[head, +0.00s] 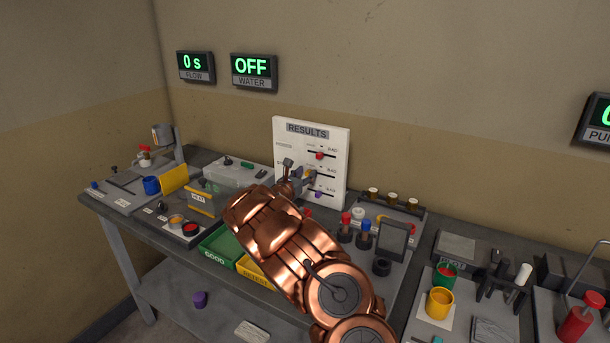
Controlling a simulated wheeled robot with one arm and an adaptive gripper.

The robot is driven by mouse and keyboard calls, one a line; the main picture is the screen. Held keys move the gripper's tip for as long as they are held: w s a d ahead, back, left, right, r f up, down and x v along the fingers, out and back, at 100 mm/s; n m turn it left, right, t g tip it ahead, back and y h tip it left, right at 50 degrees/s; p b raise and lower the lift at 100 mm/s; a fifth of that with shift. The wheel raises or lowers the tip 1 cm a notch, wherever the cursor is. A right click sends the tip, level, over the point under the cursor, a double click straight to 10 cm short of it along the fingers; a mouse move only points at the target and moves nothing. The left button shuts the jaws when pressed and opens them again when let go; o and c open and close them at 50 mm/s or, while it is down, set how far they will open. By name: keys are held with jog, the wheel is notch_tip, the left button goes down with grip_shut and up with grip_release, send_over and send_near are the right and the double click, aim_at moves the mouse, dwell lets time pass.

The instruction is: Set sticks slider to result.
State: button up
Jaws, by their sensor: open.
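The white RESULTS board (337,142) stands upright at the back of the bench. A red slider knob (319,156) sits on the top row and a purple knob (318,194) on the bottom row. My gripper (300,170) is open in front of the board, at the height of the middle row. It hides much of that row, its knob and most of the left labels, so I cannot tell which row is sticks or whether the gripper touches a knob.
My copper arm covers the bench's middle. A green GOOD bin (217,245) and a yellow bin (250,272) lie left of it. Red- and blue-capped bottles (364,232) and a dark frame (393,240) stand close on the right. A WATER display (254,70) reads OFF.

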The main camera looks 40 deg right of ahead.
jog(key=v, duration=1.2)
dwell(0.5)
